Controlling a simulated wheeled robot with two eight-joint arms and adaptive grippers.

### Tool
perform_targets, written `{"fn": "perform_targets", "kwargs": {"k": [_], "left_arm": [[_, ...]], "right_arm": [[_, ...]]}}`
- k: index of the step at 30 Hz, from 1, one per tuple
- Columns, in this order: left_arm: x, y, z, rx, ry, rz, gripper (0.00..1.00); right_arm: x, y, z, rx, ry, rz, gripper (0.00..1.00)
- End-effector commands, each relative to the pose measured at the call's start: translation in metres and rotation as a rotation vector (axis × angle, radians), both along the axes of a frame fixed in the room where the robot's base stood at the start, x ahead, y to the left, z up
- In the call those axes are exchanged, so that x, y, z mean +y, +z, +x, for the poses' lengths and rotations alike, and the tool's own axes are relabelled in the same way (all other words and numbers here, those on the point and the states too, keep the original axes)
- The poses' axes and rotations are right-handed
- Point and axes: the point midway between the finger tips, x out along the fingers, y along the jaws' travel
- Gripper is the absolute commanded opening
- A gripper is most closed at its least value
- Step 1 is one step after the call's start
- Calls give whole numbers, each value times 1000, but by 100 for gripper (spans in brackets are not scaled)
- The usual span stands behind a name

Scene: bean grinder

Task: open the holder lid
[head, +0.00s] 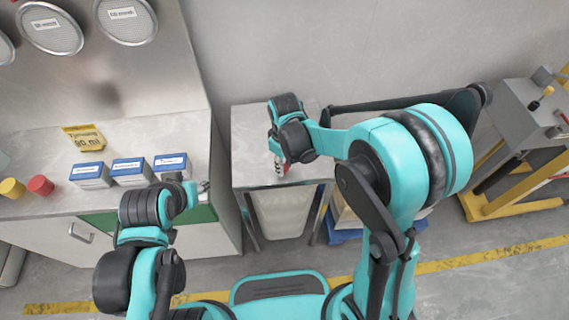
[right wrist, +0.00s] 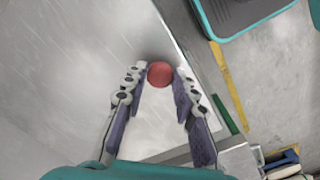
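The holder is a grey metal cabinet with a flat top (head: 253,121) in the middle of the head view, with a pale bin (head: 280,212) under it. A round red knob (right wrist: 159,74) shows over the metal surface (right wrist: 75,65) in the right wrist view. My right gripper (head: 281,163) is low over the cabinet's front part. In the wrist view its fingertips (right wrist: 161,70) lean inward and meet the knob on both sides. The lid's seam is not clear. My left gripper (head: 201,188) is by the left counter's front right corner, with its fingers too small to read.
The left counter (head: 175,130) carries several blue-and-white boxes (head: 131,171), a yellow label (head: 84,140) and red (head: 41,185) and yellow (head: 11,188) round caps. A yellow-framed stand (head: 510,165) is at right. My right arm hides the area right of the cabinet.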

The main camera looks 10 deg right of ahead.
Motion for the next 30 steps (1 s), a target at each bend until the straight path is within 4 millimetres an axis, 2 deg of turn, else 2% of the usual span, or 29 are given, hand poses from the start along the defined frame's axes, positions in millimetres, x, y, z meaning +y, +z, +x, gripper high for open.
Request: {"fn": "perform_targets", "kwargs": {"k": [1, 2, 8, 13, 20, 30], "left_arm": [[0, 0, 0, 0, 0, 0, 41], [0, 0, 0, 0, 0, 0, 41], [0, 1, 0, 0, 0, 0, 41], [0, 11, 0, 0, 0, 0, 41], [0, 42, 0, 0, 0, 0, 41], [0, 86, 0, 0, 0, 0, 41]], "right_arm": [[0, 0, 0, 0, 0, 0, 6], [0, 0, 0, 0, 0, 0, 0], [0, 2, 0, 0, 0, 0, 0], [0, 16, 3, -1, 0, 1, 0], [0, 62, 15, -2, -1, 1, 0], [-1, 135, 53, -6, -2, 0, 0]]}}
